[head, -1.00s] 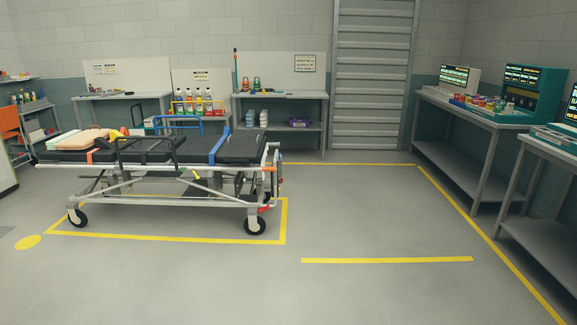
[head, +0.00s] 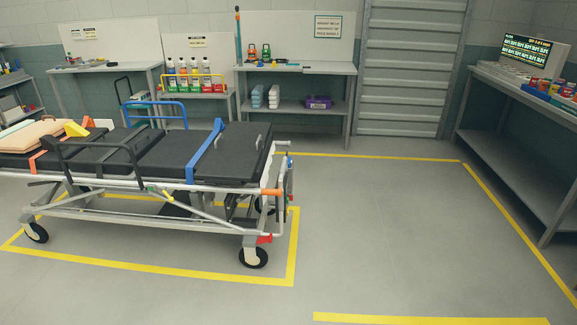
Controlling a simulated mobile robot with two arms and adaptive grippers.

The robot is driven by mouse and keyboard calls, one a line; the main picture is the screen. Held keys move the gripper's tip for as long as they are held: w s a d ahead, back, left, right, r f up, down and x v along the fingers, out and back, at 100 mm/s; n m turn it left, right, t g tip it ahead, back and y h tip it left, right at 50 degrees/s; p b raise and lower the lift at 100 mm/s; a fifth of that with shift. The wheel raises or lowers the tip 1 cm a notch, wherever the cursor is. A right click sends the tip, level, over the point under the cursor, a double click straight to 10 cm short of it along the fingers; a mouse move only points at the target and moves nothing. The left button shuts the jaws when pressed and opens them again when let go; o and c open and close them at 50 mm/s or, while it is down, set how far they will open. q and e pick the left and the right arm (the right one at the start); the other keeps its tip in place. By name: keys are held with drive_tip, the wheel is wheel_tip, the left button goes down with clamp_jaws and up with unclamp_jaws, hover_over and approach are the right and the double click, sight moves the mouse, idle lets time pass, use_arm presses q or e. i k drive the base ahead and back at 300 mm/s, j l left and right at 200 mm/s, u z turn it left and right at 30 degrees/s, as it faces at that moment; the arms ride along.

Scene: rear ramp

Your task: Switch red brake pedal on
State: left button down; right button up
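A red pedal (head: 264,239) shows low on the stretcher (head: 165,155), just above the caster wheel (head: 253,258) at its near right corner. It is small in the picture, and I cannot tell whether it is pressed or raised. The stretcher has a black mattress, a blue strap and grey rails, and stands inside a yellow floor outline. Neither of my grippers is in view.
Yellow tape (head: 430,320) lies on the floor at the front right. The floor (head: 390,230) right of the stretcher is clear. A bench (head: 520,150) stands along the right wall. A shelf table (head: 300,70) and a roller shutter (head: 410,70) are behind.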

sight(265, 239)
drive_tip(key=i+l, duration=0.1)
drive_tip(key=i, duration=1.9)
drive_tip(key=j+u, duration=0.05)
drive_tip(key=j, duration=0.05)
